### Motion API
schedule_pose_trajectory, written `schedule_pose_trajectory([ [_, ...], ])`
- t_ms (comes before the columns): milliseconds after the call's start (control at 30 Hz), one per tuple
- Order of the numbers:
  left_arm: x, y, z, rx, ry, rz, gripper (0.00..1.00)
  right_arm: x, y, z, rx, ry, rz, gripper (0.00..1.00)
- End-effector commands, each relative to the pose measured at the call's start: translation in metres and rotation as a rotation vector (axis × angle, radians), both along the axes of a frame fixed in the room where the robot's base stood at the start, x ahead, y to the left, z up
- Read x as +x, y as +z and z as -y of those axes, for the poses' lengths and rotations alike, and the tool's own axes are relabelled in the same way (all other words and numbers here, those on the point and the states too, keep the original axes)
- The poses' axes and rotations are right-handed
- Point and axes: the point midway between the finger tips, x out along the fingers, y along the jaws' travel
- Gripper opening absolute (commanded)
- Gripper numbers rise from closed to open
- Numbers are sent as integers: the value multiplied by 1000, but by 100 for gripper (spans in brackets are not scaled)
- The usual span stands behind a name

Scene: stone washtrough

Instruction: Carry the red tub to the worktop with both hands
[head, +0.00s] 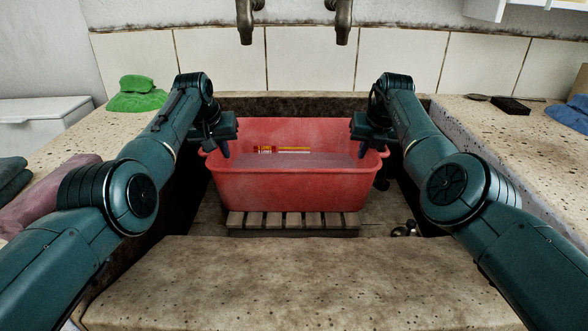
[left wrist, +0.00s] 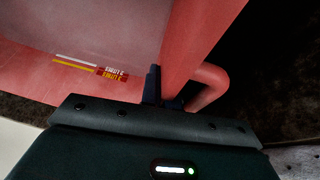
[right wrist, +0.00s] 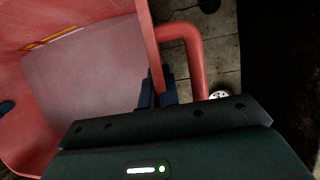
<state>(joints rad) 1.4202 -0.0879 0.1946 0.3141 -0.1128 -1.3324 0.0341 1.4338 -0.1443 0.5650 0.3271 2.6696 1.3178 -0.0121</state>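The red tub (head: 290,190) sits level on a slatted wooden rack (head: 292,222) inside the stone trough. A flat greyish surface, like water, fills its lower part; a red and yellow label shows on the inner far wall. My left gripper (head: 222,148) is at its left end, fingers closed across the rim beside the handle (left wrist: 207,85). My right gripper (head: 364,148) is at the right end, likewise closed across the rim beside the other handle (right wrist: 193,50). Speckled stone worktop lies right (head: 500,135) and left (head: 105,128) of the trough.
Two taps (head: 247,22) hang above the tub's far side. The trough's broad front edge (head: 290,280) lies before it. A green cloth (head: 138,95) lies on the left, a dark block (head: 511,106) and blue cloth (head: 570,115) on the right. The right worktop's middle is clear.

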Motion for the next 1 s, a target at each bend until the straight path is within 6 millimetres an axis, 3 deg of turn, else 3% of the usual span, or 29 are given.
schedule_pose_trajectory([
  [1000,1,6,0,-1,1,9,0,2,6,1,0,-2,10,0],
])
